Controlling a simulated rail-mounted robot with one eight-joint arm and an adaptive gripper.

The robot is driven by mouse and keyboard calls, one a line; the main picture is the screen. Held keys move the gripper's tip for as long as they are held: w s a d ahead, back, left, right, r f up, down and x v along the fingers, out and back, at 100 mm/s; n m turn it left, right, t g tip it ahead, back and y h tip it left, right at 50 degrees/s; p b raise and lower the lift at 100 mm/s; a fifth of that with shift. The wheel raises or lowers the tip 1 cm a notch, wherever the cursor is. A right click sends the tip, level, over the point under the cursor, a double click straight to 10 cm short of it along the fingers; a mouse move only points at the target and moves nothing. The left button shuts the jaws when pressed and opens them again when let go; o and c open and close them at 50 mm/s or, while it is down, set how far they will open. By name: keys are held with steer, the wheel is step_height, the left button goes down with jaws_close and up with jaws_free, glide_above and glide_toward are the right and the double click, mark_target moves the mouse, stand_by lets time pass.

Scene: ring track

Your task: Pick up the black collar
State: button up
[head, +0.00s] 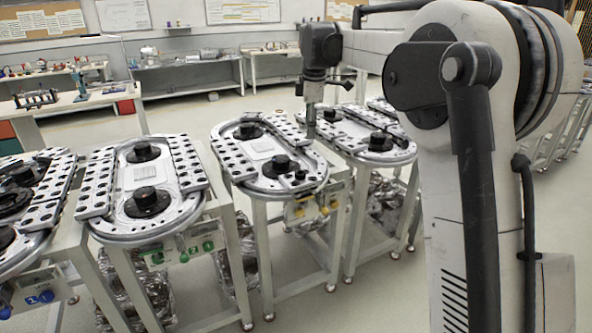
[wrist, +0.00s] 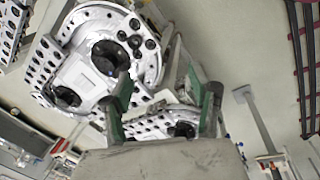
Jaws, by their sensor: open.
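Several small black round pieces (wrist: 135,40) sit on the rim of a ring track (wrist: 80,80) in the wrist view, beside a large black hub (wrist: 108,56). In the head view, small dark pieces (head: 299,176) show at the near right of the middle ring track (head: 254,186). I cannot tell which one is the black collar. My gripper (wrist: 168,86) is open and empty, its two green-padded fingers apart. In the head view my gripper (head: 311,128) points down near the far right edge of that track, and its fingertips are too small to make out.
Similar ring tracks stand in a row, one with a black hub (head: 148,200) to the left and one (head: 378,143) to the right. Their stands have gaps between them. Workbenches (head: 190,75) line the back wall, with open floor in front.

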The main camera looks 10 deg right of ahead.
steer(key=w+f+n+g+p, duration=0.15)
steer(key=w+f+n, duration=0.25)
steer(key=w, duration=0.4)
steer(key=n+p, duration=0.3)
glide_above(300, 172)
steer(key=shift+g, duration=0.35)
steer(key=f, duration=0.9)
steer(key=s+f, duration=0.1)
steer(key=f, duration=0.4)
steer(key=shift+d+f, duration=0.1)
steer(key=shift+d, duration=0.05)
steer(key=shift+w+f+p, duration=0.2)
steer(key=shift+f, duration=1.1)
steer(key=shift+w+f+p, duration=0.15)
steer(key=shift+f+p, duration=0.05)
steer(key=shift+f, duration=1.1)
steer(key=shift+c, duration=0.5)
steer(key=c, duration=1.3)
steer(key=shift+o, duration=0.2)
steer(key=shift+r, duration=0.1)
